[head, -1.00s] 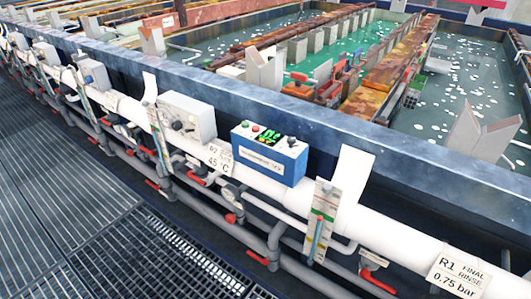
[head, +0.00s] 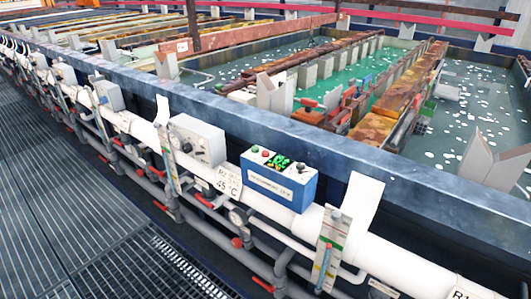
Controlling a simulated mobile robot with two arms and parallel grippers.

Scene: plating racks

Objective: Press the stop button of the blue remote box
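The blue remote box (head: 279,181) sits on the white pipe along the tank wall, near the middle of the head view. Its top carries a green knob or button (head: 255,149), a red button (head: 266,153), a lit green display (head: 279,162) and a dark knob at the right end. A white label with small lettering is on its front face. Which button is the stop button cannot be read; the red one shows clearly. Neither of my grippers is in view.
A grey control box (head: 197,141) stands left of the blue box. A white upright plate (head: 358,205) and a flow gauge (head: 329,247) stand to its right. The tank rim (head: 400,178) runs behind, with liquid beyond. Grated floor (head: 75,215) lies clear at front left.

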